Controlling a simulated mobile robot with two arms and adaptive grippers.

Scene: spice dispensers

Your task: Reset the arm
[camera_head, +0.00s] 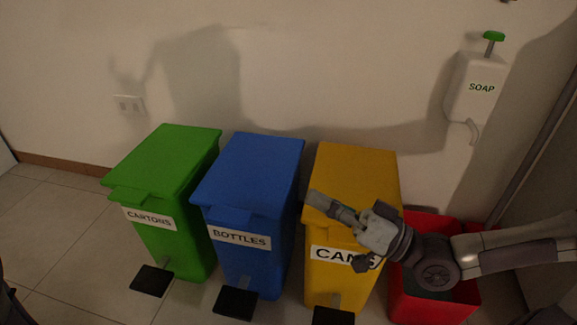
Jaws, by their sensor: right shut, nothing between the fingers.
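My right arm comes in from the right edge. My right gripper (332,206) is shut and empty, in front of the upper part of the yellow bin (350,170) labelled CANS. It points left and hides part of the bin's front edge and label. I cannot tell whether it touches the bin. My left gripper is not in view.
A blue bin (250,170) labelled BOTTLES and a green bin (165,160) labelled CARTONS stand to the left, lids shut, with black pedals. A red open bin (435,308) is partly behind my arm. A soap dispenser (475,88) hangs on the wall. Floor at left is clear.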

